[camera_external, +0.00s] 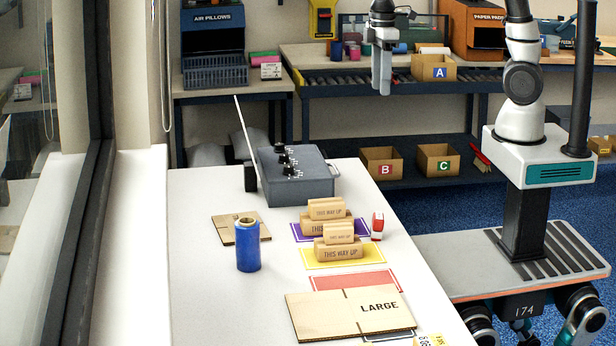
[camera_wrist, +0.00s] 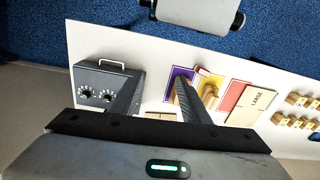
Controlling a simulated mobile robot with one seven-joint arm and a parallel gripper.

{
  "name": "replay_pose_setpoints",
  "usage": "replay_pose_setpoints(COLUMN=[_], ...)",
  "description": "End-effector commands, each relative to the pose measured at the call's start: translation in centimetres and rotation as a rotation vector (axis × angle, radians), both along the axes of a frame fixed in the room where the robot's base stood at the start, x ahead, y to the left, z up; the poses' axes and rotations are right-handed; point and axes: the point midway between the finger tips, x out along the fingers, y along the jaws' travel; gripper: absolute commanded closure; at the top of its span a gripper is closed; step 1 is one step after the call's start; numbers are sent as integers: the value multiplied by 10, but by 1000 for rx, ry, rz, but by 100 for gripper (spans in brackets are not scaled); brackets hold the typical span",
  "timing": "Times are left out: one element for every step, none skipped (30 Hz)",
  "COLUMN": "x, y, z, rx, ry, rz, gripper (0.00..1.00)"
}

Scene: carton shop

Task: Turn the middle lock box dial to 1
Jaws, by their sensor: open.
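The grey lock box (camera_external: 316,186) sits at the far end of the white table. Three black dials stand in a row on its top; the middle dial (camera_external: 284,159) is between the other two. The dial markings are too small to read. In the wrist view the box (camera_wrist: 128,73) is at the left with two dials clearly showing; my left finger covers part of the box. My gripper (camera_external: 382,90) is open and empty, high above and to the right of the box, pointing down. Its spread fingers (camera_wrist: 158,80) also show in the wrist view.
A thin pale upright piece (camera_external: 245,140) rises at the box's left side. A blue roll (camera_external: 248,246), wooden stamps (camera_external: 342,252) on coloured mats, a red stamp (camera_external: 377,226) and a flat carton (camera_external: 345,313) occupy the nearer table. The air above the box looks clear.

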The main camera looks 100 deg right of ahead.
Motion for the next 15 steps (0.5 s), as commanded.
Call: replay_pose_setpoints(x=[14, 24, 37, 47, 59, 75, 87, 98, 111, 120, 128, 137, 142, 146, 151], y=[-14, -21, -32, -41, -51, -65, -76, -88, -103, -115, -126, -141, -151, -159, -170], z=[-13, -18, -26, -33, -41, -51, -57, -63, -70, -73, -75, -76, -76, -76, -75], rx=[-4, -6, -5, -2, 3, 13, 23, 33, 46, 52, 59, 66, 69, 72, 72], ry=[4, 3, -2, -8, -19, -40, -62, -88, -126, -158, -188, -228, -256, -282, -312], rz=[28, 53, 85, 113, 140, 176, 204, 228, 254, 270, 283, 295, 300, 306, 309], gripper=[58, 58, 58, 58, 58, 58, 58, 58, 58, 58, 58, 58, 58, 58, 58])
